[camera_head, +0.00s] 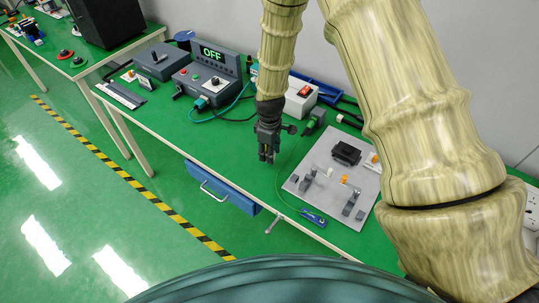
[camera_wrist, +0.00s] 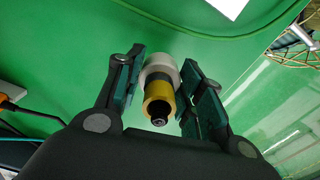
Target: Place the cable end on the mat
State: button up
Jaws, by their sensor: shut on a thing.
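My gripper (camera_head: 267,158) points down over the green bench top, left of the grey board. In the wrist view, my gripper (camera_wrist: 160,103) is shut on a short cylindrical piece (camera_wrist: 159,86) with pale, dark and gold bands and a black tip, which looks like the cable end. In the head view this piece cannot be made out between the fingers. I see no cable trailing from it. The bench has a green covering (camera_head: 233,137); I cannot tell a separate mat from it.
A grey board (camera_head: 316,190) with small fixtures lies to the right, with a thin green wire looping beside it. A control box reading OFF (camera_head: 208,80) and a red-switch box (camera_head: 299,98) stand behind. Bench left of my gripper is clear.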

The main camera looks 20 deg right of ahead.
jog(key=shift+f+p, duration=0.9)
jog(key=shift+f, duration=0.85)
jog(key=shift+f, duration=0.1)
jog(key=o, duration=0.9)
jog(key=shift+r+b, duration=2.05)
jog(key=shift+r, duration=4.05)
jog(key=shift+r, duration=0.1)
